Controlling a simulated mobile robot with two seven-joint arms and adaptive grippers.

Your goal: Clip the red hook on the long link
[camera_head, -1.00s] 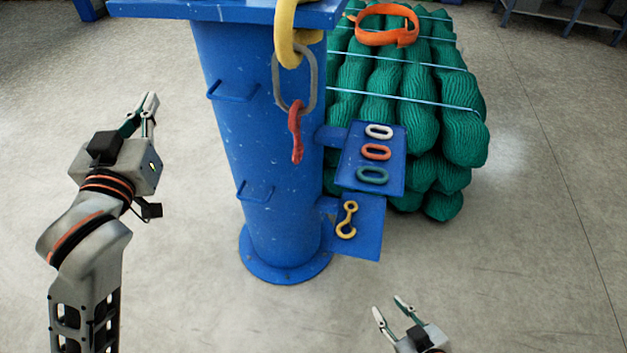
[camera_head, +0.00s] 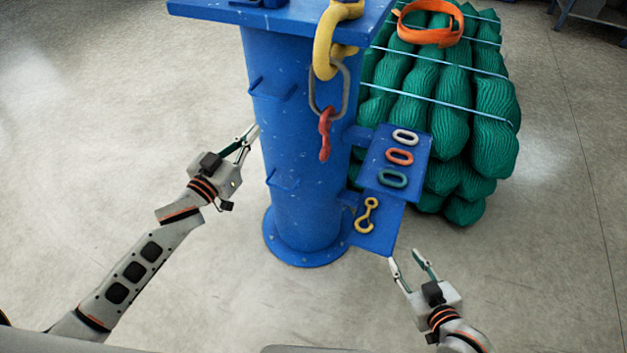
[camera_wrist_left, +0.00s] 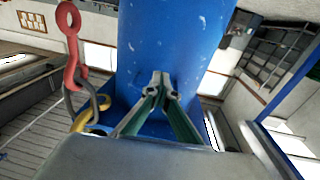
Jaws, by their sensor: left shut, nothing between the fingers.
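The red hook (camera_head: 325,135) hangs at the lower end of the grey long link (camera_head: 312,92), in front of the blue post. The link hangs from a large yellow hook (camera_head: 327,48) at the top. Whether the red hook is fully closed around the link cannot be told. The left wrist view shows the red hook (camera_wrist_left: 71,45) meeting the grey link (camera_wrist_left: 92,103). My left gripper (camera_head: 251,133) is shut and empty at the post's left side, apart from the red hook. My right gripper (camera_head: 405,257) is open and empty, below the lower shelf.
The blue post (camera_head: 290,165) has handle rungs and two small side shelves. The upper shelf (camera_head: 418,150) bears white, orange and green links; the lower shelf (camera_head: 372,240) bears a yellow double-ended hook (camera_head: 367,215). Green net bundles (camera_head: 440,130) stand behind. Floor at left is clear.

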